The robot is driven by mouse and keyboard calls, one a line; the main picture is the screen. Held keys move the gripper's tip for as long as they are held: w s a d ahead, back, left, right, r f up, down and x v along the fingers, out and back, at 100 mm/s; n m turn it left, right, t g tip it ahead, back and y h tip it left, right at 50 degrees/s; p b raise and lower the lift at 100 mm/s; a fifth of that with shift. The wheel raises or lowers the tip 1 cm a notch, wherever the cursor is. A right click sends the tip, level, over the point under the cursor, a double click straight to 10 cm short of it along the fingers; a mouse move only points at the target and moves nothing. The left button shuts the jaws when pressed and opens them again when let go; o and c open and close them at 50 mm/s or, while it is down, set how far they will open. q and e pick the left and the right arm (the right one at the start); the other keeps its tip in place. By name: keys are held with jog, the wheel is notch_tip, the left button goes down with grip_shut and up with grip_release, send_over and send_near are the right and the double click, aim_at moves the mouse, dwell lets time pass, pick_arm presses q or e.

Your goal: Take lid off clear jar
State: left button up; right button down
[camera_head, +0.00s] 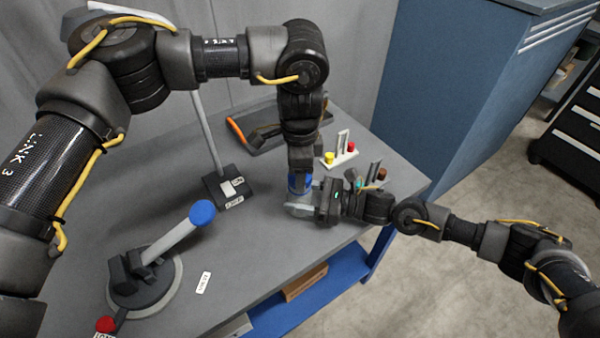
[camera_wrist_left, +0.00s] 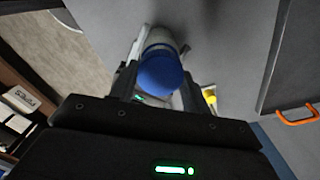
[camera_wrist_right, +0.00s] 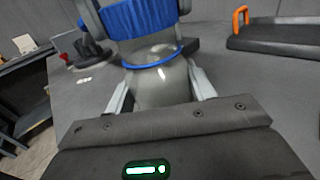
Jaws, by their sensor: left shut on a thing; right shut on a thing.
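The clear jar (camera_head: 299,209) is near the table's right edge, its glass body grey and see-through. My right gripper (camera_wrist_right: 163,88) is shut on the jar body from the side, a finger on each side of it. A thin blue ring (camera_wrist_right: 152,58) circles the jar's top. The blue lid (camera_wrist_right: 138,18) is above the ring in the right wrist view, with a narrow grey band between them. My left gripper (camera_wrist_left: 160,75) reaches down from above and is shut on the lid, which also shows in the left wrist view (camera_wrist_left: 160,72). Whether lid and jar still touch is unclear.
Small holders with yellow and red knobs (camera_head: 341,152) stand just behind the jar. A dark tray with an orange handle (camera_head: 236,131) is at the back.

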pick_arm(q)
jog(key=shift+r, duration=0.4)
jog(key=shift+r, duration=2)
pick_arm(e)
jog(key=shift+c, duration=2.3)
grip_release()
pick_arm(q)
jog(key=shift+f, duration=0.2)
pick_arm(e)
jog(key=shift+d+f, duration=0.1)
jog(key=shift+d, duration=0.2)
pick_arm(q)
notch_tip(320, 180, down, 4)
jog(key=b, duration=0.4)
pick_arm(e)
jog(key=d, duration=0.3)
jog(key=s+d, duration=0.1)
jog(key=d, duration=0.2)
jog(key=s+d, duration=0.1)
jog(key=d, duration=0.3)
jog(key=shift+d, duration=0.1)
jog(key=shift+s+d, duration=0.15)
jog(key=shift+d, duration=0.4)
